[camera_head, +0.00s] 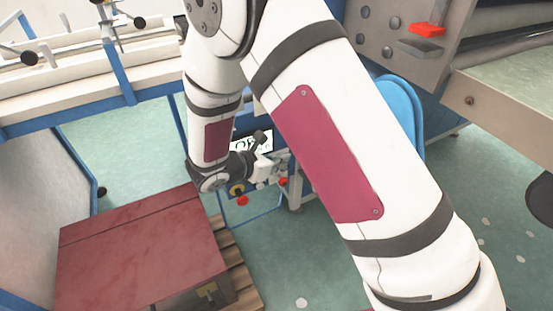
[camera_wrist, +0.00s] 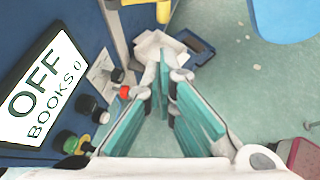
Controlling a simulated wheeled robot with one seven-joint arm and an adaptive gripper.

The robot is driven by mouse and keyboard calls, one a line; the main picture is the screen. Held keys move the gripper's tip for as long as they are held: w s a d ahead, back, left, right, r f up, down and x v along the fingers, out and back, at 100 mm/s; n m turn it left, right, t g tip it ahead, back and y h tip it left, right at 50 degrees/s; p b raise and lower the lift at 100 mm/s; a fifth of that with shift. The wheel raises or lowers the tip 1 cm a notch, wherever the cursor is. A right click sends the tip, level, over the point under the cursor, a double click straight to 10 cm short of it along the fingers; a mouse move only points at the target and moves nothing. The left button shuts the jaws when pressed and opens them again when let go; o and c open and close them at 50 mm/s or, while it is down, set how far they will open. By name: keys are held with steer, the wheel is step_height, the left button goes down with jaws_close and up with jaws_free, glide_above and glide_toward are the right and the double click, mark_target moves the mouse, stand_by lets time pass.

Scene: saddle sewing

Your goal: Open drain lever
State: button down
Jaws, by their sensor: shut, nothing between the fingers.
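My gripper (camera_wrist: 165,80) shows in the wrist view with teal finger pads, shut and empty. In the head view my gripper (camera_head: 264,166) is in front of the small control panel under the machine, partly hidden by my own arm. I cannot make out a drain lever for certain in either view. A red lever-like piece (camera_head: 428,29) sticks out of the grey machine side at the top right of the head view, well away from my gripper.
A screen reading "OFF BOOKS 0" (camera_wrist: 40,92) is left of my fingers, with black knobs (camera_wrist: 88,104) and a red button (camera_wrist: 125,92) beside it. A dark red box (camera_head: 140,255) stands on a pallet at lower left. Green floor (camera_head: 125,150) lies open behind it.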

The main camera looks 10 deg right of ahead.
steer(key=r+b+x, duration=0.1)
steer(key=b+x, duration=0.1)
steer(key=x, duration=0.7)
steer(key=shift+w+d+r, duration=0.35)
steer(key=shift+d, duration=0.05)
steer(key=shift+d, duration=0.1)
steer(key=shift+d+n+t+y+b, duration=0.15)
steer(key=shift+n+t+y+b, duration=0.15)
steer(key=shift+n+t+b, duration=0.1)
steer(key=shift+d+b, duration=0.2)
steer(key=shift+b, duration=0.1)
steer(key=shift+w+d+n+t+y+b, duration=0.4)
steer(key=shift+d+b, duration=0.25)
steer(key=shift+b, duration=0.2)
steer(key=shift+w+d+n+t+y+b, duration=0.2)
steer(key=shift+w+d+n+y+b, duration=0.1)
steer(key=shift+d+n+b, duration=0.45)
steer(key=shift+m, duration=0.25)
